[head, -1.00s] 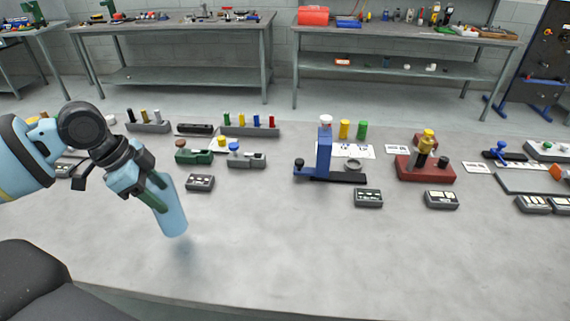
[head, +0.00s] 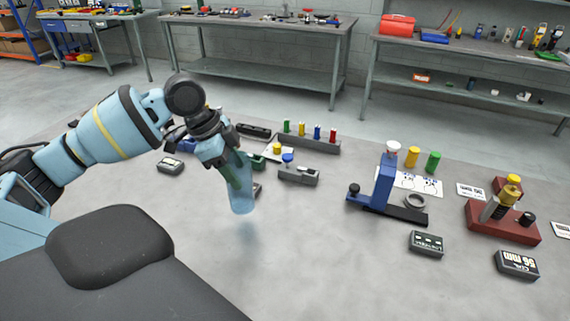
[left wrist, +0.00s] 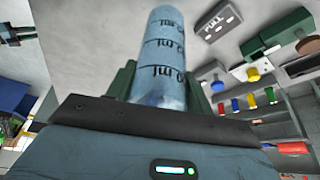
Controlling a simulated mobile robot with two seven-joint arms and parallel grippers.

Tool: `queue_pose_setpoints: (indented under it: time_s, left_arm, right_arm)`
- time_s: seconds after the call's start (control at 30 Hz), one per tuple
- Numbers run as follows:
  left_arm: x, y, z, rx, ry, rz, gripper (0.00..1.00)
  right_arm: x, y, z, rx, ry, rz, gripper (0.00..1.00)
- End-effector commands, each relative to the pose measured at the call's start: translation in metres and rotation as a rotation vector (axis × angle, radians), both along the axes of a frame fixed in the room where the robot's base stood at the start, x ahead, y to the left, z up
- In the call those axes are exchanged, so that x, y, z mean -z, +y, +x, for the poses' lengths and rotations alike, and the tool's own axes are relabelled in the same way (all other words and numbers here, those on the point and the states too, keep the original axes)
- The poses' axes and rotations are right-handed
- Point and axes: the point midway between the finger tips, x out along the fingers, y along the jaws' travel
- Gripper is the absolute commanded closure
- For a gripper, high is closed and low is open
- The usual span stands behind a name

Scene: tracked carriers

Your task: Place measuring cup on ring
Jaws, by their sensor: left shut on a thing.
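My left gripper (head: 233,172) is shut on the measuring cup (head: 242,198), a light blue translucent cylinder held tilted above the table. In the left wrist view the cup (left wrist: 165,50) shows dark graduation marks and sits between the green fingers. My right gripper is not in view.
The red-brown fixture (head: 500,222) stands right of the blue stand. Grey label boxes (head: 427,243) lie in front. A grey fixture with a blue knob (head: 298,174) and a rack of coloured pegs (head: 308,142) stand behind the cup. The front middle of the table is clear.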

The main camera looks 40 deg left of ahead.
Motion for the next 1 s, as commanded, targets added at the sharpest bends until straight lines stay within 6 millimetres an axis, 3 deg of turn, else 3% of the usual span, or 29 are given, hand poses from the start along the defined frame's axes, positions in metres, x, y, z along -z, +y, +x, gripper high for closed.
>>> queue_pose_setpoints:
  time_s: [0.6, 0.73, 1.0]
  left_arm:
    - [0.009, -0.018, 0.106, 0.0, -0.001, -0.003, 0.83]
    - [0.011, -0.019, 0.118, -0.002, -0.001, -0.002, 0.83]
    - [0.012, -0.019, 0.123, -0.001, 0.0, -0.001, 0.83]
  right_arm:
    - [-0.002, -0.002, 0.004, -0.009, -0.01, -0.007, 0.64]
    - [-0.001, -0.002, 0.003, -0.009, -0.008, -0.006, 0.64]
    - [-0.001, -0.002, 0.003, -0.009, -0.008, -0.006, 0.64]
